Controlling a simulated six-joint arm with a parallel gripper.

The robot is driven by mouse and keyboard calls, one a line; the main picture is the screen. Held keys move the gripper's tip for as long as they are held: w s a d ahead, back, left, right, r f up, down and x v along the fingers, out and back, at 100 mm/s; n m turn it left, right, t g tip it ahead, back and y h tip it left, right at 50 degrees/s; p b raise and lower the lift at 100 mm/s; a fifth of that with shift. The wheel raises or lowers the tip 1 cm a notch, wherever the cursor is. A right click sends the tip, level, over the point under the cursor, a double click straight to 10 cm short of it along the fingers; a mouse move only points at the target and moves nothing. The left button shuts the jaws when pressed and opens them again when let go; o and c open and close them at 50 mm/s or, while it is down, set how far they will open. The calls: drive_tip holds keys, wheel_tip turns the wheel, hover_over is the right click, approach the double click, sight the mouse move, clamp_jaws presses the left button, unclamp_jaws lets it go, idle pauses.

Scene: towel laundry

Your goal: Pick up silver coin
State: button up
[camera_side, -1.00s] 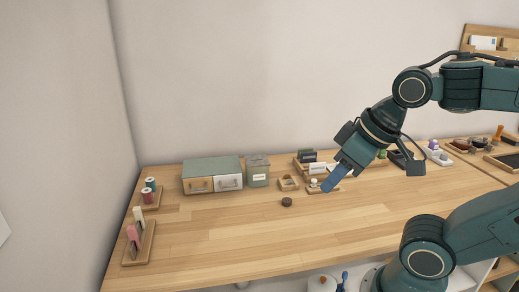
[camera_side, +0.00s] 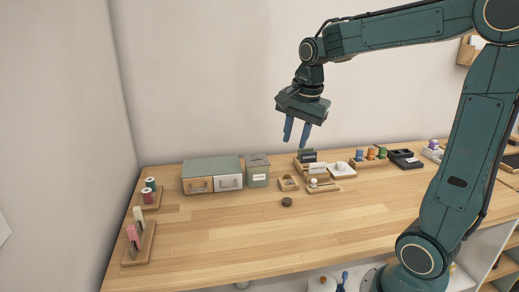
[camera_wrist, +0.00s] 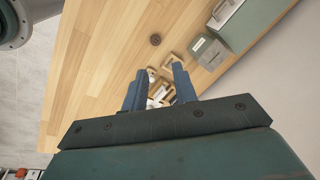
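I cannot make out a clearly silver coin in either view. A small dark round piece (camera_side: 287,202) lies alone on the wooden table; it also shows in the wrist view (camera_wrist: 155,39). A small wooden holder (camera_side: 288,184) stands just behind it, its contents too small to tell. My gripper (camera_side: 295,145) hangs high above the table, pointing down, behind and above the dark piece in the side picture. In the wrist view its blue fingers (camera_wrist: 160,70) are apart with nothing held between them.
A green drawer box (camera_side: 212,170) and a lidded green container (camera_side: 256,171) stand at the back. Several small trays and holders (camera_side: 326,187) crowd the back right. A spool holder (camera_side: 150,203) and an upright-piece rack (camera_side: 140,248) line the left. The table's front (camera_side: 230,245) is clear.

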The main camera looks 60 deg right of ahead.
drive_tip(key=w+d+f+m+g, duration=0.1)
drive_tip(key=w+d+f+m, duration=0.1)
drive_tip(key=d+m, duration=0.3)
drive_tip(key=w+d+f+m, duration=0.3)
drive_tip(key=d+m, duration=0.2)
drive_tip(key=d, duration=0.1)
drive_tip(key=shift+w+f+g, duration=0.2)
drive_tip(key=shift+f+g, duration=0.15)
drive_tip(key=shift+g, duration=0.05)
drive_tip(key=shift+f, duration=0.1)
hover_over(291, 184)
drive_tip(key=shift+s+a+f, duration=0.1)
drive_tip(key=shift+f, duration=4.1)
drive_tip(key=shift+f, duration=2.55)
clamp_jaws()
